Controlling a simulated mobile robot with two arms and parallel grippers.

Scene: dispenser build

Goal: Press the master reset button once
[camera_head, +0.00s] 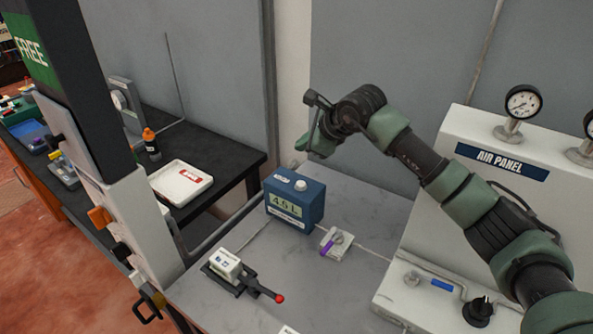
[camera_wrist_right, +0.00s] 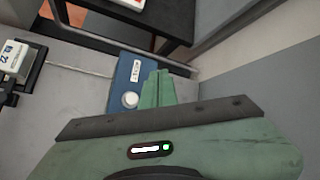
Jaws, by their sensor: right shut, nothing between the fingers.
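A blue box (camera_head: 293,208) with a "4.5 L" display stands on the grey bench. A round white button (camera_head: 301,185) sits on its top beside a small white label too small to read; I cannot tell if this is the master reset button. My right gripper (camera_head: 303,143) is shut and empty, above and behind the box, apart from it in the head view. In the right wrist view the shut green fingers (camera_wrist_right: 158,77) overlap the right side of the blue box (camera_wrist_right: 122,77), next to the white button (camera_wrist_right: 130,99). My left gripper is not in view.
A fixture with a red-tipped lever (camera_head: 278,298) and white block is in front. The air panel (camera_head: 500,165) with gauges stands at right. A black table (camera_head: 235,160) with a white tray (camera_head: 180,182) is at left.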

